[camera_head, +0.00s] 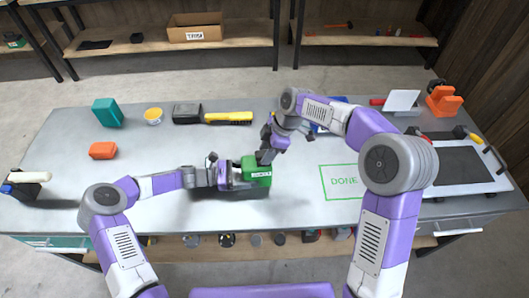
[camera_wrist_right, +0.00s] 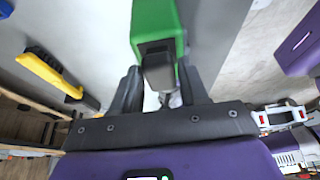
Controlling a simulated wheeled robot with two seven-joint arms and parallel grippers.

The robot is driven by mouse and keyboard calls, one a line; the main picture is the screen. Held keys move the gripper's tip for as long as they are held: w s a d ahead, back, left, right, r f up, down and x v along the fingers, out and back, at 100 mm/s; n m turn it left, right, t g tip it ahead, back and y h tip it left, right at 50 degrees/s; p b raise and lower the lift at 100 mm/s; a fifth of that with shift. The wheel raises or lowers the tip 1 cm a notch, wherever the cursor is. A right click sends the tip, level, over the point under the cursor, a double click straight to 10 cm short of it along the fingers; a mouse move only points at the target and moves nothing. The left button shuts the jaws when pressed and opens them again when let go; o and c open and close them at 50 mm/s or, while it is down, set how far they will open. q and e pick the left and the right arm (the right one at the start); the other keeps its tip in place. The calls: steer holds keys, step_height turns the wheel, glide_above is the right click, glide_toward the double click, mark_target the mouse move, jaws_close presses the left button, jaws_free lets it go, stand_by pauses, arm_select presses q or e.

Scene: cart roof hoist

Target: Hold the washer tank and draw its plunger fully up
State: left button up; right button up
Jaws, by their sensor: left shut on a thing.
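The green washer tank (camera_head: 256,170) with a white label is at the middle front of the table. My left gripper (camera_head: 236,174) reaches it from the left and is shut on it. My right gripper (camera_head: 265,153) is at the tank's upper end. In the right wrist view the green tank (camera_wrist_right: 157,20) is at the top, with a dark block-like part (camera_wrist_right: 158,68), seemingly its plunger handle, pointing toward me. The fingers of my right gripper (camera_wrist_right: 160,88) stand either side of this part, with gaps visible, so they look open. How far the plunger is drawn is not clear.
A green DONE outline (camera_head: 342,182) is on the table to the right, beside a dark panel (camera_head: 457,165).

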steer(key=c, duration=0.5)
steer(key=shift+c, duration=0.2)
